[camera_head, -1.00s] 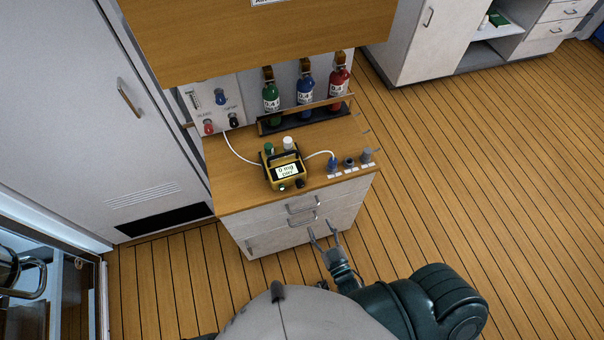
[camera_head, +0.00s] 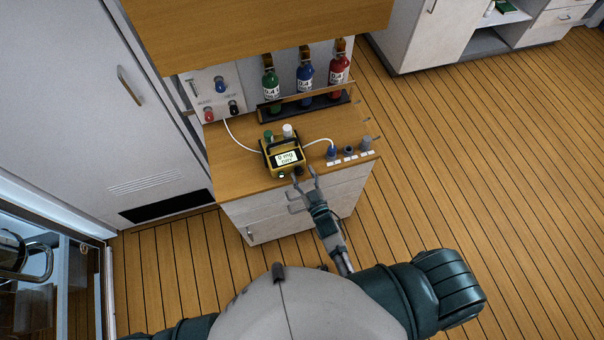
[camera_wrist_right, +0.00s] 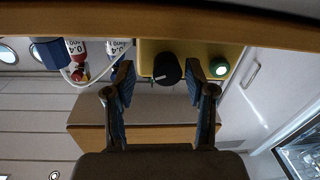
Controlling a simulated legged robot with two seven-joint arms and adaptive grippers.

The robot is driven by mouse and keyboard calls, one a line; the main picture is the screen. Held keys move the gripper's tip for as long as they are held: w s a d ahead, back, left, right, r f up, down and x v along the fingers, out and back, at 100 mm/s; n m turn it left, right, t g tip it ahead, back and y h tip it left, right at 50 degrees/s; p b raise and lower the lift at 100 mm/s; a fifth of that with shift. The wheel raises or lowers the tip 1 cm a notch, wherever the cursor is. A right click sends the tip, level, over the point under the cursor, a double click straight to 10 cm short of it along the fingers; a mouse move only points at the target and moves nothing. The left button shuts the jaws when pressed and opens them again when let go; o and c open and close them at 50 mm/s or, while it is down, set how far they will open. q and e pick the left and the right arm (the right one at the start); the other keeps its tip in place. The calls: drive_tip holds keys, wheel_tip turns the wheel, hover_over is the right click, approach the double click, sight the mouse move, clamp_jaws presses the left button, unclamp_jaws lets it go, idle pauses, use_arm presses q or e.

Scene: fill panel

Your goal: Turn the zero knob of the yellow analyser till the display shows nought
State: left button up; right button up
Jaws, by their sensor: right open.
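The yellow analyser (camera_head: 270,160) stands at the front edge of the wooden counter. Its white display (camera_head: 289,158) faces up with small tilted text ending in "mg"; the figure is too small to read surely. The black knob (camera_head: 299,171) is at its front right, with a green-lit button (camera_head: 283,176) to the left. My right gripper (camera_head: 305,178) is open just in front of the knob. In the right wrist view the black knob (camera_wrist_right: 167,70), with a pale pointer mark, shows between the spread fingers of the right gripper (camera_wrist_right: 160,78), apparently untouched. My left gripper is out of view.
Blue, black and grey connectors (camera_head: 348,152) stand on the counter right of the analyser. Green, blue and red bottles (camera_head: 305,84) stand in a rack behind. White cables run from both sides of the analyser. A wooden cabinet (camera_head: 260,30) overhangs the back.

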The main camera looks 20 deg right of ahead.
drive_tip(key=shift+w, duration=0.35)
drive_tip(key=shift+a, duration=0.65)
drive_tip(key=c, duration=0.3)
drive_tip(key=shift+a, duration=0.1)
clamp_jaws()
drive_tip(key=shift+d+n+p, duration=0.3)
drive_tip(key=shift+d, duration=0.15)
drive_tip(key=shift+s, duration=0.1)
drive_tip(key=shift+o, duration=1.5)
unclamp_jaws()
drive_tip(key=shift+a, duration=0.25)
drive_tip(key=shift+s, duration=0.15)
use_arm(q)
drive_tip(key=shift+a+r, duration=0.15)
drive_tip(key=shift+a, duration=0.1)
use_arm(e)
drive_tip(key=s+d, duration=0.1)
drive_tip(key=s, duration=1)
drive_tip(key=shift+s+d, duration=0.15)
drive_tip(key=shift+s, duration=0.15)
